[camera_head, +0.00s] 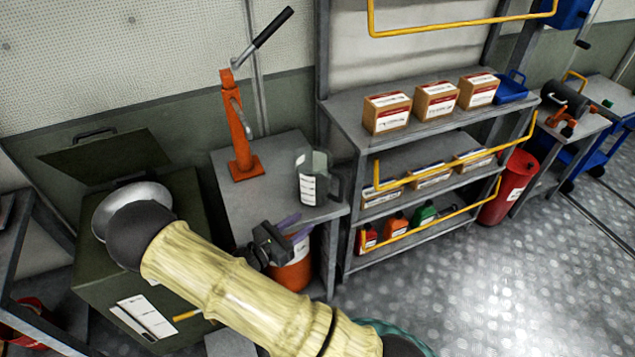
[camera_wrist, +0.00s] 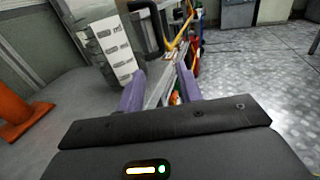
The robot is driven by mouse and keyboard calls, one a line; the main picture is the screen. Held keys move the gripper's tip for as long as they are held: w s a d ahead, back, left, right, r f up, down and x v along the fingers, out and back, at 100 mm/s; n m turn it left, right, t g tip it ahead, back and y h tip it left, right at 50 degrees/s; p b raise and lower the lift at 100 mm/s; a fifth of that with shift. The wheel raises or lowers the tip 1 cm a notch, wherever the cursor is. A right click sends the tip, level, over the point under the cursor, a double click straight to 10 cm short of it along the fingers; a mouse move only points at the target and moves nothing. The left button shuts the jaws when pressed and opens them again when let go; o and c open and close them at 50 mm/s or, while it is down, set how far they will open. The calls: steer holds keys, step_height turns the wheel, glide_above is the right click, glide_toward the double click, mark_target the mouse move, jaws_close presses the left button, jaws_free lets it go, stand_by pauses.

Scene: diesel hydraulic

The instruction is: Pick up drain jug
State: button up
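The drain jug (camera_head: 311,180) is a clear grey jug with a white label strip and a dark handle on its right. It stands upright on a grey metal table (camera_head: 240,207), near its right end. In the wrist view the jug (camera_wrist: 112,48) is at upper left, its handle beyond the fingers. My gripper (camera_head: 301,226) is at the table's front edge, just in front of and below the jug. In the wrist view its two purple fingers (camera_wrist: 160,88) are apart with nothing held between them. The jug appears clear of the fingers.
An orange hand pump (camera_head: 240,135) with a long lever stands left of the jug. A grey shelf unit (camera_head: 345,122) with boxes, bottles and yellow rails is on the right. An orange bucket (camera_head: 291,276) is below my gripper. Open floor (camera_head: 460,290) lies at right.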

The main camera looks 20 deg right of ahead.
mark_target(339, 198)
steer(key=x, duration=1)
steer(key=shift+s+d, duration=0.15)
steer(key=shift+s, duration=0.05)
steer(key=shift+d, duration=0.15)
steer(key=x, duration=0.5)
steer(key=shift+w+f+p, duration=0.15)
steer(key=shift+p, duration=0.25)
jaws_close()
